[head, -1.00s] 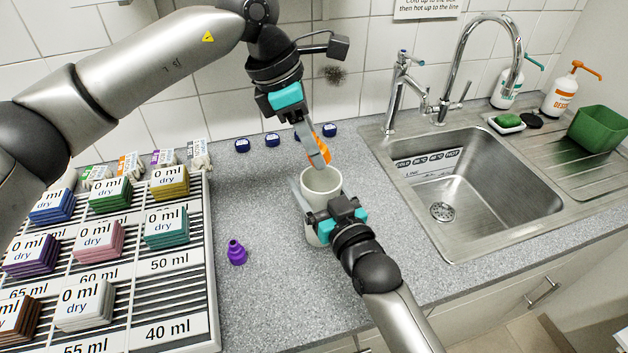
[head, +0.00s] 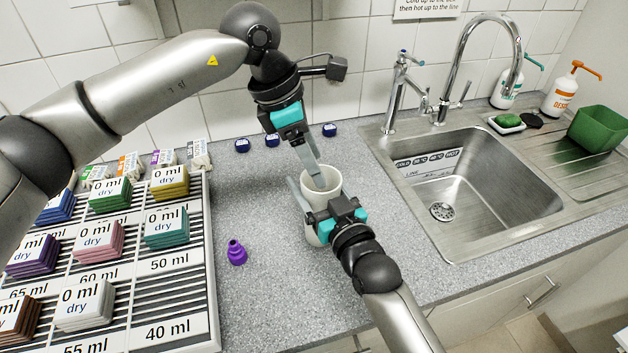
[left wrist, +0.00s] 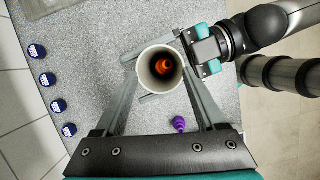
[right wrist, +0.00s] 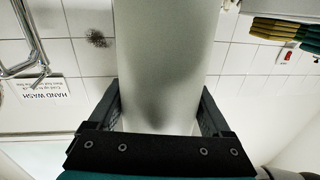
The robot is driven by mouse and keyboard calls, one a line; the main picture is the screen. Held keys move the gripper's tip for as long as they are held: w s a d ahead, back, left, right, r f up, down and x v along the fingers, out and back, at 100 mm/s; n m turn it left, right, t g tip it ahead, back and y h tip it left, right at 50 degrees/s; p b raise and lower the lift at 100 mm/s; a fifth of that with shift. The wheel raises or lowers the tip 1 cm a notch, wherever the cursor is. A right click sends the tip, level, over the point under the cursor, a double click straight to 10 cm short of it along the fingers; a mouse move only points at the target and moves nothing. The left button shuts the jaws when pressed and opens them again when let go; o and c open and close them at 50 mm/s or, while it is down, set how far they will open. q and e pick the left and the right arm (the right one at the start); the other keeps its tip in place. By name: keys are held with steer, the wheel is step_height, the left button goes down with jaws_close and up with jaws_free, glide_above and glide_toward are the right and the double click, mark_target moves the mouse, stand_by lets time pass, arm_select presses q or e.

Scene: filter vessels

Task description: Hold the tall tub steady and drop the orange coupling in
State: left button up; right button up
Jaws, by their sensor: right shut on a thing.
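The tall tub (head: 333,189) is a pale cylinder standing upright on the counter left of the sink. My right gripper (head: 318,207) is shut on its side; the tub fills the space between the fingers in the right wrist view (right wrist: 165,60). The orange coupling (left wrist: 164,66) lies inside the tub, seen through the mouth in the left wrist view; the tub wall hides it in the head view. My left gripper (head: 316,178) points down at the tub's mouth. Its fingers are spread apart and empty.
A purple bottle-shaped piece (head: 236,252) stands left of the tub. A slatted rack (head: 200,290) with labelled coloured stacks fills the left. Several dark blue caps (head: 242,145) lie along the back. The sink (head: 470,190) is at the right.

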arm_select(q)
steer(key=shift+o, duration=0.2)
steer(key=v, duration=1.2)
arm_select(e)
steer(key=o, duration=1.2)
steer(key=shift+s, duration=0.1)
steer(key=v, duration=1.2)
steer(key=shift+d, duration=0.1)
arm_select(q)
steer(key=shift+f, duration=0.1)
